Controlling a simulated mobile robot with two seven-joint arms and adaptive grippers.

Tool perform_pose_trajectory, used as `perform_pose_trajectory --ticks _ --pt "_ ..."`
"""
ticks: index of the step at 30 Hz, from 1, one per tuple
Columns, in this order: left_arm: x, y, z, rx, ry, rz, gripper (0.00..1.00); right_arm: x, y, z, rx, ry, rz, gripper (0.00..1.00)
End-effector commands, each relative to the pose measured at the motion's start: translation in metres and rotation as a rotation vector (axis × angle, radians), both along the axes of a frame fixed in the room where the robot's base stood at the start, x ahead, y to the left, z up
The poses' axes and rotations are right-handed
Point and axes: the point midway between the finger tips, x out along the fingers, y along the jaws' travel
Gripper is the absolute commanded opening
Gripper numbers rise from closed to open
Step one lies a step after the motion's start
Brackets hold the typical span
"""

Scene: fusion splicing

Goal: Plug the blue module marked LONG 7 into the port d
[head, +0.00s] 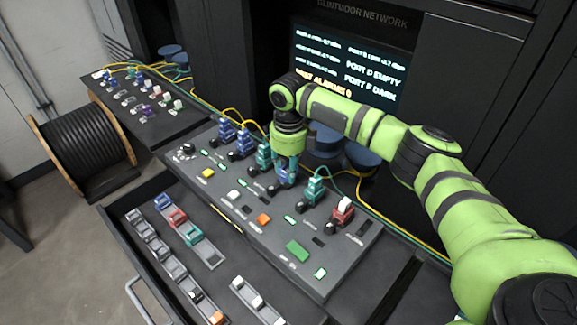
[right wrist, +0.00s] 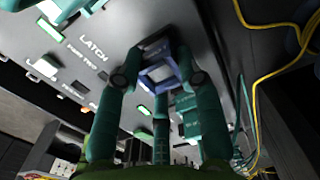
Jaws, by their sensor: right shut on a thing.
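My right gripper (head: 287,172) points down over the sloped panel (head: 335,262), in the row of plugged modules. It is shut on a blue module (head: 284,181), which also shows between the fingers in the right wrist view (right wrist: 160,70). The module is close above the panel or touching it; I cannot tell which. Its marking is not readable. Port d itself is not clearly visible; the gripper and module cover that part of the row. The screen (head: 345,65) reads "PORT D EMPTY". My left gripper is not in view.
Blue modules (head: 243,143) and a teal one (head: 263,155) stand left of the gripper. A teal module (head: 315,188) and a red-and-white one (head: 343,209) stand right. Yellow cables (head: 238,115) run behind. An open drawer (head: 115,225) with module holders lies in front.

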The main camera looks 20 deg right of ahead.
Motion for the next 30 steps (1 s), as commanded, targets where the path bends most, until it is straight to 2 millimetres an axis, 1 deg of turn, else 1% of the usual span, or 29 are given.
perform_pose_trajectory --ticks 10,26,29,30 --pt "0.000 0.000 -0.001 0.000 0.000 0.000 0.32 0.000 0.000 -0.001 0.000 0.000 0.000 0.14" --pt "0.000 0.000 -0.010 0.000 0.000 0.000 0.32 0.000 0.000 -0.012 0.000 0.000 0.000 0.14" --pt "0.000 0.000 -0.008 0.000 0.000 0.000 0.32 0.000 0.000 -0.011 0.000 0.000 0.000 0.14" --pt "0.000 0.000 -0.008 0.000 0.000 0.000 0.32 0.000 0.000 -0.011 0.000 0.000 0.000 0.49"
